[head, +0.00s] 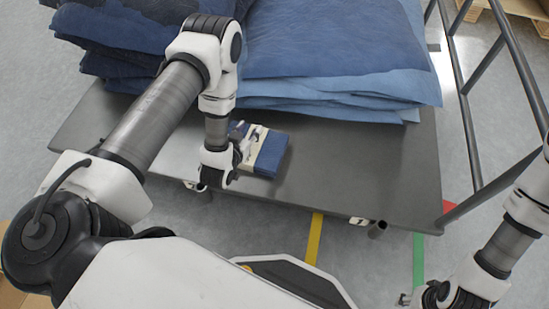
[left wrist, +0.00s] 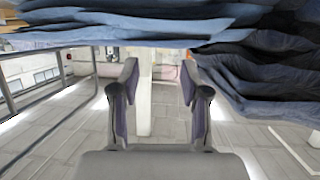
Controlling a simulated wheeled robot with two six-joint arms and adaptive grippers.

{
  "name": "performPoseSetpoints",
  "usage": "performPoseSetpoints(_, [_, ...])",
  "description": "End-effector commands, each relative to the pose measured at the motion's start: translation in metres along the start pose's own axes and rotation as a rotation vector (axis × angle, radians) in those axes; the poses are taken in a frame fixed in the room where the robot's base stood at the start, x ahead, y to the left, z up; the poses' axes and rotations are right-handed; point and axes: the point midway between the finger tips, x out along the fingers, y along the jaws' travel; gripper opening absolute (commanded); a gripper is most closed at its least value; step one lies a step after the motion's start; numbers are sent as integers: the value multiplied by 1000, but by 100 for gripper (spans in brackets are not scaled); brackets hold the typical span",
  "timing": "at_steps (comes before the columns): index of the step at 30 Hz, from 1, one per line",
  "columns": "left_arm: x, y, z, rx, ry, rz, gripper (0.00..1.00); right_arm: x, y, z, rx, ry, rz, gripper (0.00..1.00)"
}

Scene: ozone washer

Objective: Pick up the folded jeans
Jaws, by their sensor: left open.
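A small folded pair of blue jeans (head: 270,155) with a pale band lies on the grey table top near its front edge. My left gripper (head: 246,142) is low over the table at the left side of this bundle, and my wrist partly hides it. In the left wrist view the two fingers of the left gripper (left wrist: 158,85) stand wide apart. I cannot make out the folded bundle between them there.
Large stacks of dark and lighter blue denim (head: 330,55) cover the back of the grey table (head: 370,170). A metal rail (head: 465,100) stands at the table's right. The table's front right is bare. Floor lines, yellow (head: 314,240) and green, run below.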

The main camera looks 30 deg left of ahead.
Motion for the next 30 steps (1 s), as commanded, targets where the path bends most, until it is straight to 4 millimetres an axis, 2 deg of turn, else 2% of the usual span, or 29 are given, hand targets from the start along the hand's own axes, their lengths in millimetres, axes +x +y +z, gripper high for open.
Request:
performPoseSetpoints(1, [12,-4,39,-1,-7,-8,46,37,0,0,-1,0,0,41])
performPoseSetpoints(3, [15,-8,60,-2,-18,-14,46,52,0,0,-1,0,0,41])
performPoseSetpoints(6, [16,-9,75,-2,-28,-17,46,62,0,0,-2,0,0,41])
performPoseSetpoints(11, [27,-10,78,-1,-29,-17,46,68,0,0,-1,0,0,41])
performPoseSetpoints(16, [51,-11,79,-2,-30,-17,46,81,0,0,-1,1,0,41])
performPoseSetpoints(20, [76,-14,81,-1,-29,-18,46,101,1,0,-1,0,0,41])
performPoseSetpoints(23, [89,-14,78,-1,-30,-17,46,105,1,0,-1,0,0,41])
performPoseSetpoints(30, [93,-14,75,-1,-34,-17,46,104,1,0,-1,0,0,41])
